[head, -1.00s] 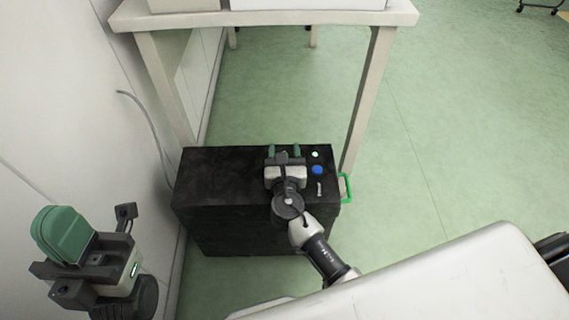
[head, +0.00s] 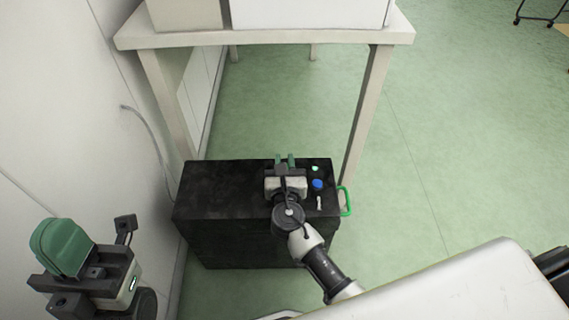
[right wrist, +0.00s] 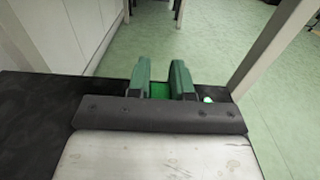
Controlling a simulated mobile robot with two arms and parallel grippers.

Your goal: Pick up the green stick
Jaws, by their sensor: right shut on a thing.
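My right gripper (head: 285,161) is over the top of a black box (head: 220,192), near its far edge. In the right wrist view its green fingers (right wrist: 160,83) are a short way apart, shut on a bright green piece, the green stick (right wrist: 159,91). Only a small part of the stick shows between the fingers; the rest is hidden. In the head view the stick is hidden by the gripper. My left gripper (head: 62,247) is at the lower left, away from the box, seen side-on, so its opening cannot be told.
The box top has a green light (head: 315,168), a blue button (head: 317,184) and a small pale switch (head: 319,203). A green handle (head: 346,201) is on its right side. A white table (head: 270,39) stands behind, a wall is at left. The floor at right is open.

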